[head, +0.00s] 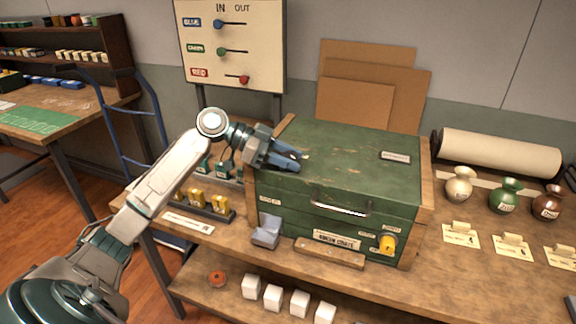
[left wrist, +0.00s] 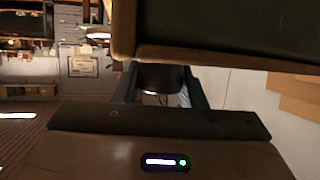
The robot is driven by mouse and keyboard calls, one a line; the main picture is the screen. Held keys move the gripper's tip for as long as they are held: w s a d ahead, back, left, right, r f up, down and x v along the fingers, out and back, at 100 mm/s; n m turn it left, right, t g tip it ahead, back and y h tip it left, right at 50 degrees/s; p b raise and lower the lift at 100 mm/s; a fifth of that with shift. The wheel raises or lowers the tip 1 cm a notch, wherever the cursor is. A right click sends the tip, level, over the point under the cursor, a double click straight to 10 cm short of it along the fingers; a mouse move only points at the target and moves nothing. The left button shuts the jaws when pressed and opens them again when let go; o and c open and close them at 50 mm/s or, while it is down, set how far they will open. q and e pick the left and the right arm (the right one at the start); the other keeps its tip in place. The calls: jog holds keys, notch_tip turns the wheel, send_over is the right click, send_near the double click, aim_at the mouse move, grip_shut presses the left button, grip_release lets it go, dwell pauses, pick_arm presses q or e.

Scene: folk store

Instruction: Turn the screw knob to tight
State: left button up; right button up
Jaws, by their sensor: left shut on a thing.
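A green crate (head: 345,165) with wooden edges and a metal front handle (head: 341,208) stands on the workbench. A yellow knob (head: 387,243) sits low on its front right, beside a small label. I cannot tell whether this is the screw knob or how tight it is. My left gripper (head: 290,158) is at the crate's upper left, with its fingertips by the top edge, away from the yellow knob. In the left wrist view the fingers (left wrist: 160,92) are shut on a dark thing (left wrist: 160,77), partly hidden and unclear. My right gripper is not in view.
A grey stand (head: 266,232) and a wooden strip (head: 329,253) lie before the crate. Labelled jars (head: 503,196) and a paper roll (head: 498,154) are at right. White cubes (head: 273,297) sit on the lower shelf. A BLUE/GREEN/RED slider board (head: 232,40) stands behind.

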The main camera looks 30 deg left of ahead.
pick_arm(q)
jog(key=m+g+h+b, duration=0.1)
jog(key=m+g, duration=0.1)
jog(key=shift+d+f+m+g, duration=0.1)
jog(key=shift+f+m+g, duration=0.05)
jog(key=shift+m+g, duration=0.2)
jog(key=shift+f+m+g+b, duration=0.1)
jog(key=shift+m+g+b, duration=0.2)
jog(key=shift+m+g, duration=1.35)
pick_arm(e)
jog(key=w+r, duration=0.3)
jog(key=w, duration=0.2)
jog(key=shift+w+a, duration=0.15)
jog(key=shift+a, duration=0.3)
pick_arm(q)
jog(key=shift+g, duration=0.4)
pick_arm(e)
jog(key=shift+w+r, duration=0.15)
pick_arm(q)
jog(key=o, duration=0.9)
jog(key=shift+c, duration=0.2)
jog(key=shift+o, duration=0.7)
jog(key=shift+d, duration=0.1)
